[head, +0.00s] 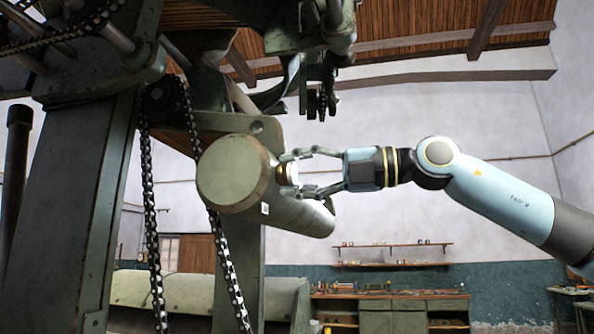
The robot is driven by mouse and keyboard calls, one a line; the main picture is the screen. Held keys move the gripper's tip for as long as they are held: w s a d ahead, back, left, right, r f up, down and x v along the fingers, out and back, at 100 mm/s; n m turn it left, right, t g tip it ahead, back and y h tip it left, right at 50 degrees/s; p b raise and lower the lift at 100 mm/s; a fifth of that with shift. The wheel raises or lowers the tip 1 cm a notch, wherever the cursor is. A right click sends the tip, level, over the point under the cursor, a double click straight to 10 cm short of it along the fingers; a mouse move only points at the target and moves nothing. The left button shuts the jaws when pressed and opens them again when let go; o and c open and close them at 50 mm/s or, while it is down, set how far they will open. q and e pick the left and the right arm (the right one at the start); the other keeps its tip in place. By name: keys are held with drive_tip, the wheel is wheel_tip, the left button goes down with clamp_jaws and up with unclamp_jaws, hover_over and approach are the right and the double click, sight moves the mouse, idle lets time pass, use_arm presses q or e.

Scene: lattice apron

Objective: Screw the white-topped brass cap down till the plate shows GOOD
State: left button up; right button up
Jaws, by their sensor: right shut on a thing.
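The brass cap (282,174) with its white top sits on the side of a green cylindrical housing (228,176). My right gripper (291,174) reaches in from the right, with one finger above the cap and one below. It is shut on the cap, and the fingers partly cover it. A small white plate (265,209) is on the housing just below and left of the cap. Its marking is too small to read. My left gripper is not in view.
Green machine framework (70,200) fills the left side and more hangs above the gripper. A workbench (390,310) and wall shelves (395,255) stand far behind. The space around my right arm looks open.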

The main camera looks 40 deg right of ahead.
drive_tip(key=shift+m, duration=0.3)
drive_tip(key=o, duration=1.1)
drive_tip(key=shift+d, duration=0.1)
drive_tip(key=shift+o, duration=0.2)
